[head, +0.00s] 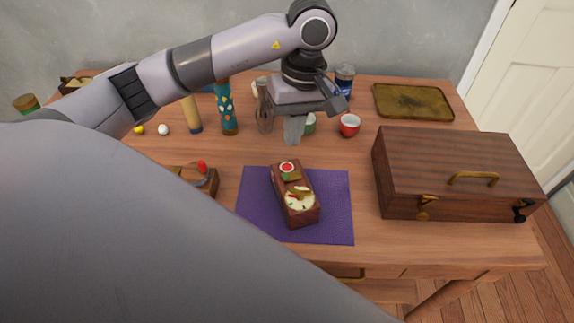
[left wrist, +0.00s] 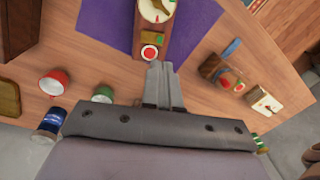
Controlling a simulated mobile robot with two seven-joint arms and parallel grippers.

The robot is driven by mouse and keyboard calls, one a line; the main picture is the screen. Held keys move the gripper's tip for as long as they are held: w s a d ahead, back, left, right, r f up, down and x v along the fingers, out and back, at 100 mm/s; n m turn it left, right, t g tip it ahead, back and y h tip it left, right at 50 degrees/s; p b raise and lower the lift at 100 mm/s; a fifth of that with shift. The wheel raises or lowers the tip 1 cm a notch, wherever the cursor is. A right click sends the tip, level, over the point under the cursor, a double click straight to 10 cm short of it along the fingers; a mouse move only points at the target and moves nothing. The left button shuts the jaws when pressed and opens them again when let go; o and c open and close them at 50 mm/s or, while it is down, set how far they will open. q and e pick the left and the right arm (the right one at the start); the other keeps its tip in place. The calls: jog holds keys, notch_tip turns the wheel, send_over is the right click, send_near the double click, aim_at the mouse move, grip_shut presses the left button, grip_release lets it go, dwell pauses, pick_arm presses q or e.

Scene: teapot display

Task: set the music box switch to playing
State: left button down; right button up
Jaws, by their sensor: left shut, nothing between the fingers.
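The music box (head: 297,201), a small dark wooden box with a pale round face and a red button with a white ring (head: 287,167), lies on a purple mat (head: 335,200). A small green piece and a yellowish piece show on its top. The switch's setting cannot be told. My left gripper (head: 293,130) is shut and empty, beyond the box's red-button end. In the left wrist view its fingertips (left wrist: 164,72) appear just beside the red button (left wrist: 150,52), apart from the box (left wrist: 170,48). My right gripper is not in view.
A large wooden case (head: 450,165) with brass fittings stands on the right. A red cup (head: 349,125), a blue can (head: 344,78) and a patterned tube (head: 226,106) stand behind. A brown tray (head: 413,102) lies at the back right. A wooden item with a red knob (head: 202,168) is left.

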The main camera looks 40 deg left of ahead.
aim_at(286, 176)
pick_arm(q)
jog(key=f, duration=0.6)
jog(key=s+f+p, duration=0.1)
jog(key=f, duration=0.2)
jog(key=shift+a+f, duration=0.1)
jog(key=shift+a, duration=0.2)
